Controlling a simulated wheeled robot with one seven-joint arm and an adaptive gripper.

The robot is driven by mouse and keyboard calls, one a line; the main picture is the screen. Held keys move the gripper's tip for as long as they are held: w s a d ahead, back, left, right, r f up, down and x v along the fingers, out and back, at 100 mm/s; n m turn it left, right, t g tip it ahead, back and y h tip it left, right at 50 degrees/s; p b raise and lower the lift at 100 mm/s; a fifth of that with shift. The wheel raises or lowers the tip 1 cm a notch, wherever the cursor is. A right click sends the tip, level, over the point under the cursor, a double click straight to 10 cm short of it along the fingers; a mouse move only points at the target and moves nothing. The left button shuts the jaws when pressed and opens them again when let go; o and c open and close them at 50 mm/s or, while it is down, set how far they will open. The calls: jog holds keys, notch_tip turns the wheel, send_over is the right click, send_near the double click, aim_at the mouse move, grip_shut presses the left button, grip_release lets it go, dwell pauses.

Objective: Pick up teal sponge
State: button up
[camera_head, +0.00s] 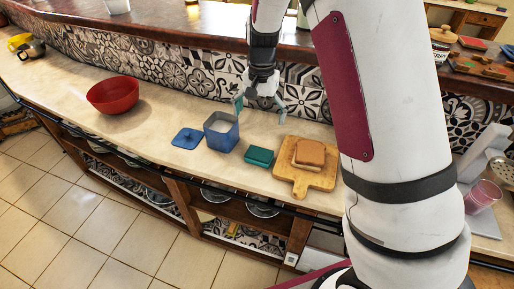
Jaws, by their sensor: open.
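A teal sponge-like block (259,157) lies on the pale counter, between a blue container and a wooden board. My gripper (261,111) is open above the back part of the counter, up and behind the teal block and apart from it. Its fingers are spread, one on the left near the blue container and one on the right. A small teal patch shows by the left finger; I cannot tell what it is. No object shows clearly between the fingers.
A blue open container (222,133) and its blue lid (187,138) stand left of the teal block. A wooden board (313,181) with bread-like slices (309,152) lies to the right. A red bowl (113,95) sits further left. A tiled wall (185,68) rises behind the counter.

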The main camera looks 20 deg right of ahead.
jog(key=f, duration=0.2)
jog(key=p, duration=0.1)
send_over(259, 153)
notch_tip(259, 153, down, 9)
jog(key=shift+r, duration=0.2)
jog(key=shift+f+p, duration=0.85)
jog(key=shift+f, duration=1.75)
jog(key=c, duration=1.1)
